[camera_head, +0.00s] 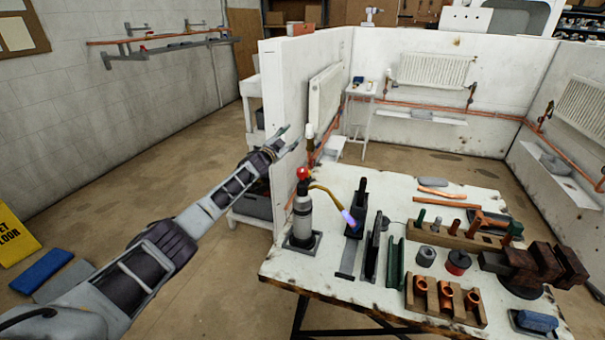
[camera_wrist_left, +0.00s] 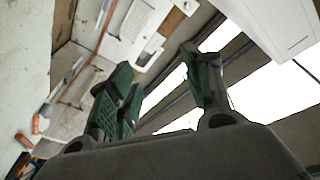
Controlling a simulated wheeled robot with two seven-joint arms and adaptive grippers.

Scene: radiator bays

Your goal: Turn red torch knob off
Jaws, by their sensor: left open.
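The torch (camera_head: 302,218) stands upright in a dark square base at the left end of the white workbench (camera_head: 412,183). Its red knob (camera_head: 302,173) is on top, and a brass nozzle reaches to the right with a blue-violet flame (camera_head: 348,218) at its tip. My left gripper (camera_head: 284,139) is up and to the left of the red knob, apart from it, in front of the white partition. In the left wrist view its green-padded fingers (camera_wrist_left: 165,90) are spread with nothing between them. The torch is not recognisable in that view. My right gripper is not seen.
On the bench are a dark stand, metal channels, a wooden rack (camera_head: 455,238), a block with copper fittings (camera_head: 443,300) and a vise (camera_head: 535,268). A white partition (camera_head: 285,90) rises behind the torch. A yellow floor sign (camera_head: 15,235) stands far left.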

